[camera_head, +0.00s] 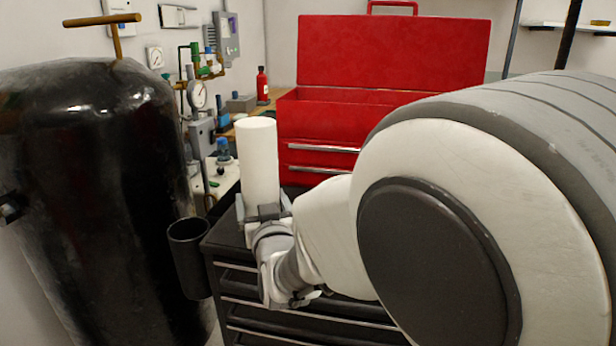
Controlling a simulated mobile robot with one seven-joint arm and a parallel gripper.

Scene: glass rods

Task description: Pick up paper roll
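The white paper roll (258,160) stands upright on the near left corner of the black tool cabinet's top. My gripper (262,207) is at the lower part of the roll, with one finger on its left side and the other on its right. The fingers are spread about as wide as the roll. I cannot tell whether they press on it or stand slightly apart. The gripper's palm and the wrist hide the roll's lower front and its base.
A red toolbox (392,55) with its lid raised stands behind the roll. A large black tank (95,190) is at the left. A black cup-shaped holder (189,262) hangs at the black cabinet's (300,312) left side. My arm covers much of the right.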

